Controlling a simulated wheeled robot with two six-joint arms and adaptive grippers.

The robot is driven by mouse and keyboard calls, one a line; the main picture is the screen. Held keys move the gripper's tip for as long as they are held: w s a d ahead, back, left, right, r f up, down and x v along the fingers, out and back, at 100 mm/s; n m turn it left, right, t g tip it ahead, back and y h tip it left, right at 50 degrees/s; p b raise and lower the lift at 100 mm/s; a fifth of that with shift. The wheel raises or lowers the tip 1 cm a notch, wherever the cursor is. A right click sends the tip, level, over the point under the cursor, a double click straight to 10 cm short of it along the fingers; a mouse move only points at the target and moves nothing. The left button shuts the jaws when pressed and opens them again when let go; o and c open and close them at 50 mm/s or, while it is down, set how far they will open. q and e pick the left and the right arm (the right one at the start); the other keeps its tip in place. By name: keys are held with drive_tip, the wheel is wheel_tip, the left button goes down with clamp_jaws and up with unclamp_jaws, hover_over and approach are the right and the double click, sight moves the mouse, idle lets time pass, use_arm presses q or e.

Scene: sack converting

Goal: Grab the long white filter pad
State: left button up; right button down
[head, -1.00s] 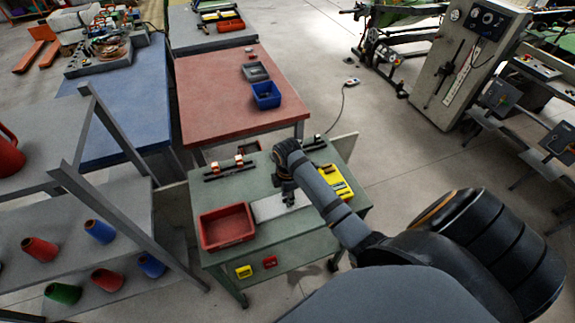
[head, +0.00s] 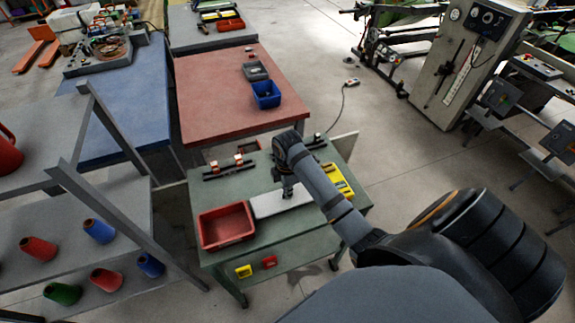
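The long white filter pad (head: 268,205) lies flat on the green workbench (head: 222,181), just right of a red bin (head: 225,226). My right arm reaches in from the lower right, and my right gripper (head: 288,193) points down at the right part of the pad. The gripper is small and dark here, and its fingers are partly hidden under the wrist. I cannot tell whether they are open or closed, or whether they touch the pad. My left gripper is not in view.
Yellow trays (head: 338,181) sit at the bench's right, partly behind my arm. Black rails with orange and white parts (head: 229,169) lie at the back. A grey rack with thread cones (head: 101,231) stands left. A red table (head: 225,100) with bins stands behind.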

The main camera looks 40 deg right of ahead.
drive_tip(key=s+d+r+p, duration=0.5)
drive_tip(key=s+d+r, duration=0.3)
drive_tip(key=s+r, duration=0.2)
drive_tip(key=shift+s+d+r, duration=0.25)
drive_tip(key=shift+s+r, duration=0.15)
drive_tip(key=shift+s, duration=0.15)
